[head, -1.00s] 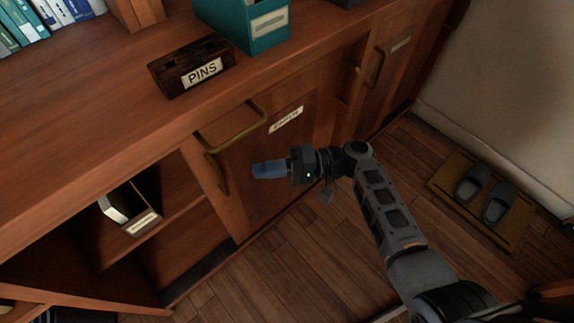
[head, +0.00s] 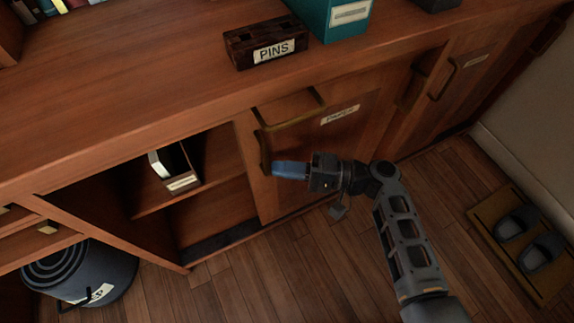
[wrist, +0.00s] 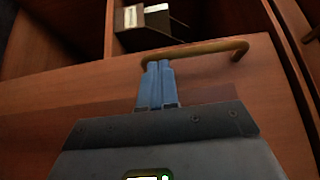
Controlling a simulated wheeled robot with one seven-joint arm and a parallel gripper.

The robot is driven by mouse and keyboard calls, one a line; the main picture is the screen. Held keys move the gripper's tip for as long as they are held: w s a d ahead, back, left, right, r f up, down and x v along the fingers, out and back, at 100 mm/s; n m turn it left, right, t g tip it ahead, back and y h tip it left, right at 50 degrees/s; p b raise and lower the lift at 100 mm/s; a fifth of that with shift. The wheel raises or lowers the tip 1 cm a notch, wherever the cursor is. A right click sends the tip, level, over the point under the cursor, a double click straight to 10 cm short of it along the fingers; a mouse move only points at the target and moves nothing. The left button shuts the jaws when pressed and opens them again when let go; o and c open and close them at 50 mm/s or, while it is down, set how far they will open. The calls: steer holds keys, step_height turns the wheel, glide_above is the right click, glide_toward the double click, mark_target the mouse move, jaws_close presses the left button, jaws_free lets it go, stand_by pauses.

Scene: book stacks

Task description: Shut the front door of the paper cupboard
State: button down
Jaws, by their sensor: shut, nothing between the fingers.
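The paper cupboard door (head: 315,150) is a brown wooden panel with a pale label (head: 340,114), in the middle of the head view. It looks nearly in line with the cabinet front; I cannot tell whether it is fully closed. A brass upright handle (head: 264,153) sits near its left edge and also shows in the wrist view (wrist: 205,49). My gripper (head: 274,169) is shut and empty, its blue fingers in front of the door. The fingertips (wrist: 158,64) are right by the handle, overlapping it in the wrist view; contact is unclear.
An open compartment (head: 210,208) with a file box (head: 175,168) lies left of the door. A second brass handle (head: 292,120) is above it. The pins box (head: 265,45) and a teal box (head: 330,18) stand on top. A dark bin (head: 85,270) and slippers (head: 530,238) are on the floor.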

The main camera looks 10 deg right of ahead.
steer(key=s+a+b, duration=0.2)
steer(key=s+a, duration=0.1)
steer(key=a, duration=0.7)
steer(key=s+a+b, duration=0.2)
steer(key=s+a, duration=0.1)
steer(key=a, duration=0.6)
steer(key=s+a+b, duration=0.2)
steer(key=s+a, duration=0.1)
steer(key=a, duration=0.7)
steer(key=shift+s+a, duration=0.3)
steer(key=shift+s, duration=0.05)
steer(key=shift+a+r, duration=0.1)
steer(key=shift+r, duration=0.05)
